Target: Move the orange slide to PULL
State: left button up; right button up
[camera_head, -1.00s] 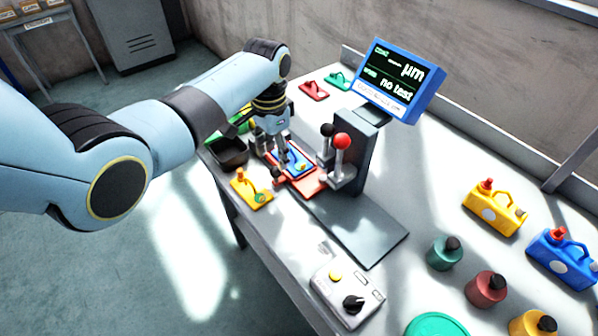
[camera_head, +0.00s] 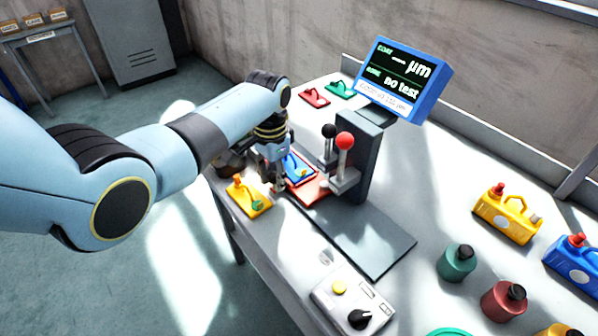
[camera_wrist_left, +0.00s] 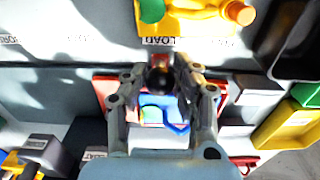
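The orange slide (camera_head: 310,195) shows as a red-orange plate at the foot of the dark test stand in the head view. A blue part (camera_head: 299,168) lies on it. In the left wrist view the slide's edge (camera_wrist_left: 103,86) and the blue part (camera_wrist_left: 178,127) show behind my fingers. My left gripper (camera_head: 278,186) is low at the slide's near-left end. In the wrist view its fingers (camera_wrist_left: 162,72) stand on both sides of a dark round knob (camera_wrist_left: 160,79). I cannot tell if they press on it. My right gripper is out of view.
A yellow plate (camera_head: 246,197) lies close to the left gripper, beside the LOAD label (camera_wrist_left: 160,41). The stand (camera_head: 360,155) with red and black ball levers rises just right. A control box (camera_head: 352,300) sits near the front edge. Bottles and jugs stand at right.

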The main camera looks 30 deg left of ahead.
pick_arm(q)
jog(key=c, duration=0.4)
jog(key=shift+o, duration=0.2)
jog(key=w+a+b, duration=0.1)
jog(key=a, duration=0.1)
jog(key=w+a+b, duration=0.1)
jog(key=a, duration=0.1)
jog(key=a+b, duration=0.1)
jog(key=a, duration=0.2)
jog(key=shift+w, duration=0.4)
jog(key=shift+r, duration=0.15)
jog(key=shift+w+a, duration=0.1)
jog(key=shift+a, duration=0.05)
jog(key=o, duration=0.9)
jog(key=shift+o, duration=0.2)
